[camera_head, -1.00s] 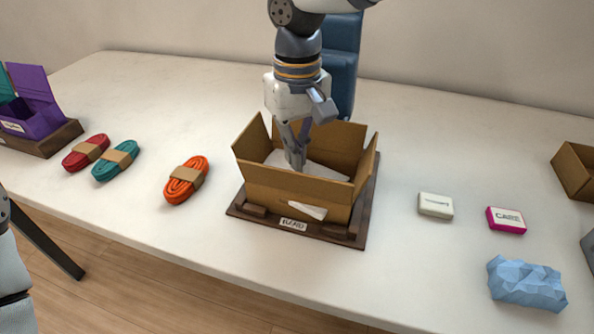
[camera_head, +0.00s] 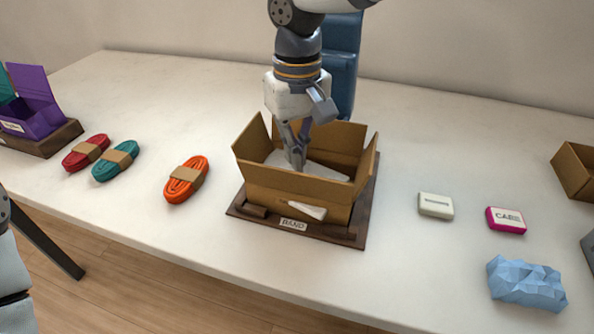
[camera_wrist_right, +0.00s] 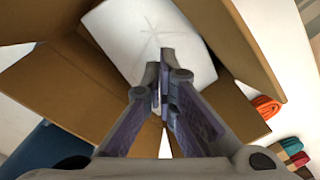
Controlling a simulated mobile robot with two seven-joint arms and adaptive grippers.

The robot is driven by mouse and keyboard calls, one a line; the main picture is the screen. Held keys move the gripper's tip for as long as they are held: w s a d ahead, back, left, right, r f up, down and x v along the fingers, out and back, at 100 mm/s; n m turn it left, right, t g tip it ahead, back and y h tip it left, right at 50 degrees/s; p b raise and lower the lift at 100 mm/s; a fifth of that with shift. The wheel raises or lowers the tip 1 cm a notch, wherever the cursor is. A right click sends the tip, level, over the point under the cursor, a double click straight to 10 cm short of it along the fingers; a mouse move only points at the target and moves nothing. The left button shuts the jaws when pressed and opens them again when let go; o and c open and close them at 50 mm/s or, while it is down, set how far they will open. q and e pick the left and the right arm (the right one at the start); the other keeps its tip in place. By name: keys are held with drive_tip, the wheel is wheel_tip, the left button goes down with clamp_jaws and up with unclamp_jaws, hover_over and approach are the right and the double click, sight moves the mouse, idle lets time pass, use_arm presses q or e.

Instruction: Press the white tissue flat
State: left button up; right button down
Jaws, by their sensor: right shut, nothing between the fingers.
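The white tissue (camera_head: 327,171) lies inside the open cardboard box (camera_head: 297,194) in the middle of the table. In the right wrist view the tissue (camera_wrist_right: 150,40) shows as a pale sheet with faint star-shaped creases. A small white piece also shows at the box's front wall. My right gripper (camera_head: 296,166) points down into the box, its fingertips at the tissue; it is shut and empty. In the right wrist view the fingertips (camera_wrist_right: 160,95) are together over the tissue; whether they touch it is unclear. My left gripper is not in view.
The box stands on a dark wooden tray (camera_head: 265,222) with a label. Orange (camera_head: 186,180), teal (camera_head: 115,161) and red (camera_head: 86,152) cord bundles lie left. A white block (camera_head: 435,206), pink box (camera_head: 506,220) and blue crumpled tissue (camera_head: 526,284) lie right. Open boxes stand at both sides.

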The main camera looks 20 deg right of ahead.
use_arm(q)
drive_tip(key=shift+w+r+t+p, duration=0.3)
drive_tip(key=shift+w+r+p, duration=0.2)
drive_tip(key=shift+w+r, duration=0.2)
use_arm(e)
wheel_tip(320, 180, up, 8)
